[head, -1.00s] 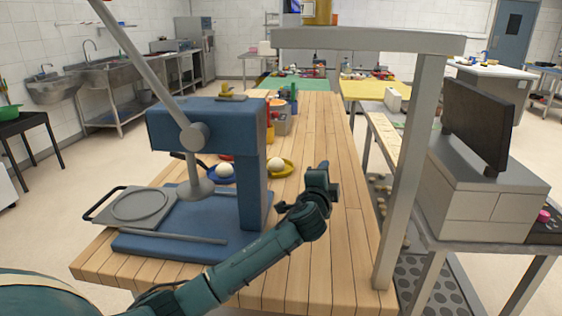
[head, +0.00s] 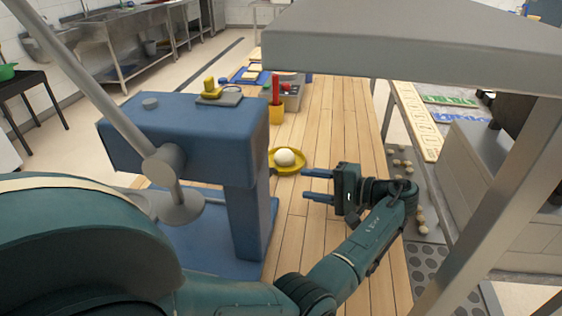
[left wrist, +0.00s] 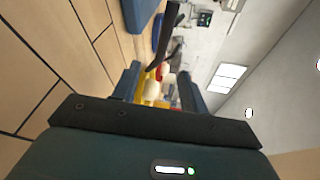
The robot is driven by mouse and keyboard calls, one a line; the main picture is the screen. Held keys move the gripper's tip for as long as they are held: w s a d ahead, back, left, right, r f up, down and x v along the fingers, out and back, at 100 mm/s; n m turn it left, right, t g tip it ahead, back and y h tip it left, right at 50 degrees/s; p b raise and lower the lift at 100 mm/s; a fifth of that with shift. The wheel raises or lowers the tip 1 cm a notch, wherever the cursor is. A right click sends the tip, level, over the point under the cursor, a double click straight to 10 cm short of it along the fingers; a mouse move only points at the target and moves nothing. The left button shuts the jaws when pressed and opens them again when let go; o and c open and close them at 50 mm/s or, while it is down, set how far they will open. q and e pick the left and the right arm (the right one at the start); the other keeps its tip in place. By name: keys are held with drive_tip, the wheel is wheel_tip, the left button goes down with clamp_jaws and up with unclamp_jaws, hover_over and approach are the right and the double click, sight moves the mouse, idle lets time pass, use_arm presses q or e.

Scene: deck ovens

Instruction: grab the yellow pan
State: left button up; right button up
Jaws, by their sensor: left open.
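The yellow pan (head: 287,171) lies on the wooden table (head: 320,130) just right of the blue press post, with a white dough ball (head: 285,157) in it. My left gripper (head: 304,183) is open and empty, to the right of and nearer than the pan. Its two fingers point left, close to the pan's near right edge, and nothing is between them. In the left wrist view, yellow and white shapes show beyond the open fingers (left wrist: 158,85), partly hidden and small. The pan's handle cannot be made out. My right gripper is not in view.
The blue press (head: 185,140) with its long grey lever stands on the left, close to the pan. A grey frame (head: 420,50) spans above on the right. The table's middle is clear.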

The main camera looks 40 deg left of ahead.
use_arm(q)
drive_tip(key=x, duration=0.4)
drive_tip(key=shift+a+p, duration=0.4)
drive_tip(key=shift+p+x, duration=0.95)
drive_tip(key=shift+x, duration=1.7)
drive_tip(key=shift+s+r, duration=0.1)
drive_tip(key=shift+r, duration=0.05)
drive_tip(key=shift+c, duration=0.4)
clamp_jaws()
drive_tip(key=shift+r, duration=0.1)
